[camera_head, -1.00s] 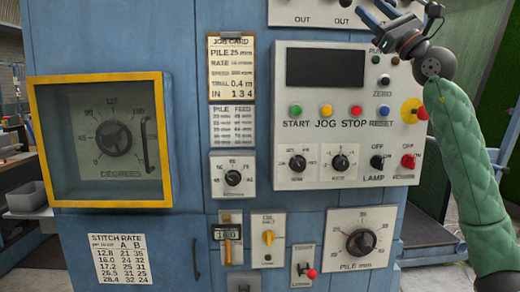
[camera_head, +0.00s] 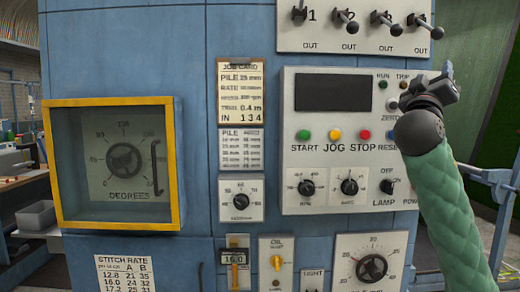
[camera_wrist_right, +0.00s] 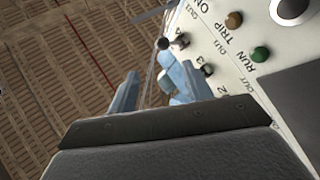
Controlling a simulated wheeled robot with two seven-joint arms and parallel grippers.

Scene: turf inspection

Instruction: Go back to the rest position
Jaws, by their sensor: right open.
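My right arm, in a green quilted sleeve, rises at the right of the head view. Its dark gripper (camera_head: 440,88) is in front of the right edge of the control panel, near the TRIP lamp, and partly covers that edge. The gripper is small and turned edge-on there. In the right wrist view its two pale blue fingers (camera_wrist_right: 152,88) stand apart with nothing held between them. The panel's lamps and levers appear beyond them. My left gripper is not in view.
A blue cabinet carries the control panel (camera_head: 328,128), a lever plate (camera_head: 360,42) above it, a yellow-framed dial window (camera_head: 50,165) and a pile dial (camera_head: 371,267). A grey bin (camera_head: 37,215) stands at the left. Blue rails (camera_head: 490,175) are right of the arm.

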